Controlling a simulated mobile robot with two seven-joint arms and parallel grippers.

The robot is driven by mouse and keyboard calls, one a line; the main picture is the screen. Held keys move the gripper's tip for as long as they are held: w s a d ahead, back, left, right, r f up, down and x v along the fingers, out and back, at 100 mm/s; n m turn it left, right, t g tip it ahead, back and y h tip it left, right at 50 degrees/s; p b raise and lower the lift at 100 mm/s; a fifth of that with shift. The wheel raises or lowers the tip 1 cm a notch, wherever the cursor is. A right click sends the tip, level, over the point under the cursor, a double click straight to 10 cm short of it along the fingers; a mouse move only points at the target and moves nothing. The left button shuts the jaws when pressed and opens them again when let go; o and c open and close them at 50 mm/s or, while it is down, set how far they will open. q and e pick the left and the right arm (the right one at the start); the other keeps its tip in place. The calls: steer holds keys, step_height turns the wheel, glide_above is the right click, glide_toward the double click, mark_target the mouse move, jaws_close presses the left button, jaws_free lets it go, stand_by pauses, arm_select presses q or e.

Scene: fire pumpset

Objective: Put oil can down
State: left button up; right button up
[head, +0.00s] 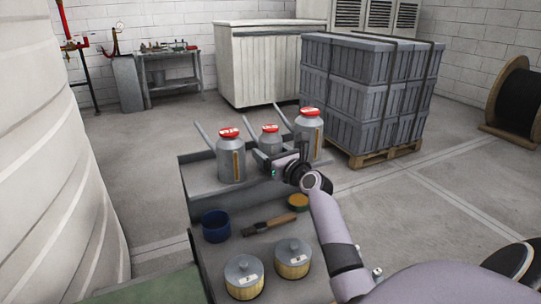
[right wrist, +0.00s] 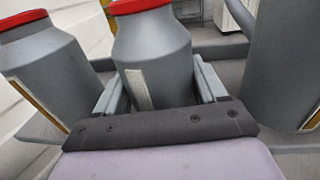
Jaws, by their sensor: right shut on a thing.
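Three grey oil cans with red tops show in the head view: a left can (head: 229,165), a middle can (head: 268,142) and a right can (head: 311,140). My right gripper (head: 268,160) is shut on the middle can, which looks upright. In the right wrist view this can (right wrist: 150,60) sits between the two fingers, with the left can (right wrist: 45,65) and right can (right wrist: 285,60) close on either side. The arm and gripper hide its lower part, so I cannot tell whether its base touches the shelf. My left gripper is not in view.
The cans are at the raised shelf (head: 200,177) of a grey stand. On its lower level are a blue cup (head: 216,227), a brush (head: 268,225), a yellowish tin (head: 298,202) and two lidded pots (head: 243,279). Strapped grey crates (head: 365,95) stand on a pallet behind.

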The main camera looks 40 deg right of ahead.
steer(key=shift+f, duration=0.15)
steer(key=o, duration=1.3)
steer(key=shift+s+r, duration=0.15)
steer(key=shift+r, duration=0.05)
steer(key=s, duration=0.4)
steer(key=s+a, duration=0.1)
steer(key=s, duration=0.2)
steer(key=s+a, duration=0.1)
steer(key=s, duration=0.3)
steer(key=shift+s+a+p, duration=0.1)
steer(key=shift+s+p, duration=0.2)
steer(key=shift+s, duration=0.1)
